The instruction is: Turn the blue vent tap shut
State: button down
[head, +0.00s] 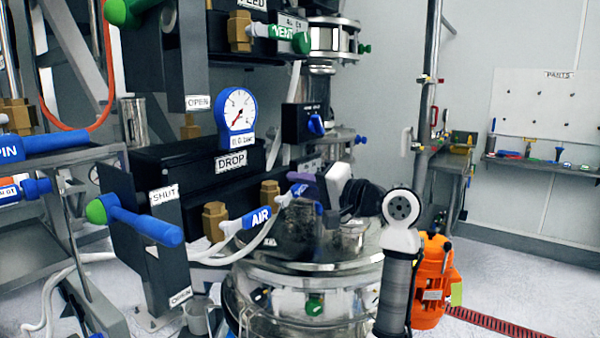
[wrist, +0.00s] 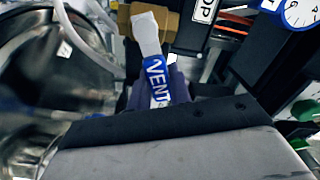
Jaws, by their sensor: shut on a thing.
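The blue vent tap (wrist: 157,78) shows in the wrist view as a white lever with a blue sleeve marked VENT, in front of a brass body (wrist: 160,14). My gripper (wrist: 158,92) has its purple fingers on both sides of the blue sleeve and is shut on it. In the head view, the tap's blue sleeve (head: 298,189) shows just left of my gripper (head: 306,184), above the steel vessel. The lever slants in the head view. My gripper's body hides the near end of the sleeve.
A blue AIR tap (head: 257,218) lies close to the left, with a white hose below. The DROP panel (head: 232,162) and a pressure gauge (head: 237,108) stand behind. The steel vessel (head: 310,290) is below. An orange device (head: 432,285) is at the right.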

jog(key=shift+w+d+f+m+p, duration=0.1)
jog(key=shift+f+m+p, duration=0.2)
jog(key=shift+m, duration=0.3)
jog(key=shift+w+f+m+p, duration=0.15)
jog(key=shift+m+p, duration=0.2)
jog(key=shift+m, duration=0.25)
jog(key=shift+f+m+p, duration=0.55)
jog(key=shift+m+p, duration=0.05)
jog(key=shift+m, duration=0.4)
jog(key=shift+f, duration=0.1)
jog(key=c, duration=1.3)
grip_release()
jog(key=shift+s+d, duration=0.1)
jog(key=b+v, duration=0.4)
jog(key=v, duration=0.9)
jog(key=shift+s+d, duration=0.2)
jog(key=shift+d, duration=0.15)
